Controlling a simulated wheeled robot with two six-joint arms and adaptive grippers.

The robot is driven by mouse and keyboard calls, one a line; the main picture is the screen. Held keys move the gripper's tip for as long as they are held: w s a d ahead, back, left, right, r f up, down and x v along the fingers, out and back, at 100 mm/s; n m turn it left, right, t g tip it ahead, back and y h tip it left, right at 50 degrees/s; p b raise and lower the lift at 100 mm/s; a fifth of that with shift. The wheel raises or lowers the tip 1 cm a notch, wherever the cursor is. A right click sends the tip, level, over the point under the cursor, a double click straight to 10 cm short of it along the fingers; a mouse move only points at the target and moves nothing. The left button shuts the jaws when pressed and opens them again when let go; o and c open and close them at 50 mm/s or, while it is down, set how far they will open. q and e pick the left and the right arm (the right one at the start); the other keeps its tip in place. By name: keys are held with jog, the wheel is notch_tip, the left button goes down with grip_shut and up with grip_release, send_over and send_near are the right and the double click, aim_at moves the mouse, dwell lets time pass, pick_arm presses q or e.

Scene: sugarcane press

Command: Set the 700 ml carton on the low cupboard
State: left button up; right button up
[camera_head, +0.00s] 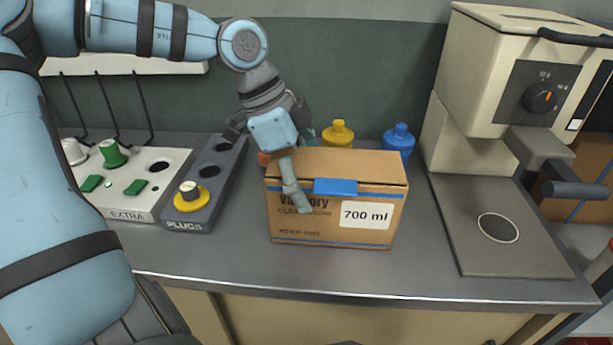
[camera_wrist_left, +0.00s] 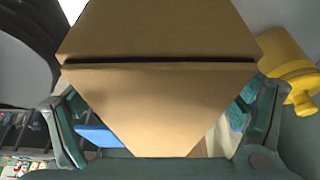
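The 700 ml carton (camera_head: 330,225), brown with blue stripes, a blue tape and a white label, stands upright on the grey counter. My left gripper (camera_head: 294,165) reaches over its top left part, one finger hanging in front of the printed face; the other finger is mostly hidden. In the left wrist view the carton (camera_wrist_left: 155,95) lies between the spread fingers of my left gripper (camera_wrist_left: 158,115), with narrow gaps showing beside it. Firm contact is not visible. My right gripper is not in view. I cannot identify the low cupboard with certainty.
Yellow (camera_head: 338,134) and blue (camera_head: 399,139) bottles stand behind the carton. The EXTRA and PLUGS panels (camera_head: 180,215) are left. A cream machine (camera_head: 480,80) with a grey base plate stands right; another brown box (camera_head: 590,165) is behind it. Beige fronts (camera_head: 370,325) lie below the counter.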

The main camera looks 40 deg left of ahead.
aim_at(300, 159)
pick_arm(q)
jog(key=shift+r, duration=0.2)
jog(key=p+v, duration=0.2)
jog(key=v, duration=0.4)
jog(key=shift+w+r, duration=0.1)
jog(key=shift+r, duration=0.1)
jog(key=p+v, duration=0.1)
jog(key=v, duration=0.4)
jog(key=shift+r+p, duration=0.1)
jog(key=shift+p, duration=0.2)
jog(key=shift+a+r, duration=0.15)
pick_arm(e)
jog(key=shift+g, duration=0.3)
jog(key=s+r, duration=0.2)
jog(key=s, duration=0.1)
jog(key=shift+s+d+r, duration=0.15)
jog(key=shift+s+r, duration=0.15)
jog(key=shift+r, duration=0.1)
